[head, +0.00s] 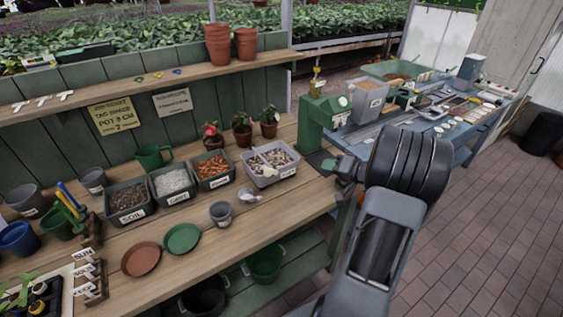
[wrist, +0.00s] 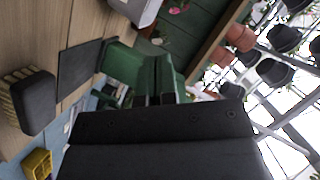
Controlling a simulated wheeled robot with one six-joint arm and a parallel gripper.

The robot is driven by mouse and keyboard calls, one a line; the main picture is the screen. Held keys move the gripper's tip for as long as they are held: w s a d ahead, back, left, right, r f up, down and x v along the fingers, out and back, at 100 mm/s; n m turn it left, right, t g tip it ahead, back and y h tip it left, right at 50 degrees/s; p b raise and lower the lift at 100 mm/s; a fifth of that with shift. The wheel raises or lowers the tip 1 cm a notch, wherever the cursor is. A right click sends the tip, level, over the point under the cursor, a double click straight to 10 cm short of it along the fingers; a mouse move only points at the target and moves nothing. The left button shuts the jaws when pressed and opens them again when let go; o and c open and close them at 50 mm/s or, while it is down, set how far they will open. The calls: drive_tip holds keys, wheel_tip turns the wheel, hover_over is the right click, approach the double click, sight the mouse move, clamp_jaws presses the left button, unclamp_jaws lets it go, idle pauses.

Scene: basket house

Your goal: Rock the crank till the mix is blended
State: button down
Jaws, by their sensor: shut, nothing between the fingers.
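A green machine (head: 318,122) with a pale round dial stands at the right end of the wooden bench. In the wrist view the green machine (wrist: 138,68) stands just beyond my gripper (wrist: 160,99). The two dark fingertips are shut together and hold nothing. They overlap the machine's green body in this view, and I cannot tell whether they touch it. I cannot make out a crank or the mix in either view.
Bins labelled with soil and other materials, including a soil bin (head: 127,200), line the bench (head: 205,235). A dark mat (wrist: 82,64) and a brush (wrist: 30,102) lie near the machine. A blue table (head: 450,130) with trays stands behind. The brick floor (head: 480,235) at right is clear.

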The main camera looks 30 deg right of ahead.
drive_tip(key=shift+w+a+f+m+g+y+p, duration=0.2)
drive_tip(key=shift+w+a+y, duration=0.65)
drive_tip(key=shift+a, duration=1.55)
drive_tip(key=shift+w+a+r+m+g+y+p, duration=0.2)
drive_tip(key=shift+w+a+y, duration=0.65)
drive_tip(key=shift+a, duration=1.5)
drive_tip(key=shift+w+a+f+m+g+y+p, duration=0.25)
drive_tip(key=shift+w+a+y, duration=0.55)
drive_tip(key=shift+a, duration=1.6)
drive_tip(key=shift+w+d+r, duration=0.1)
drive_tip(key=shift+w+r, duration=0.05)
drive_tip(key=shift+w, duration=0.05)
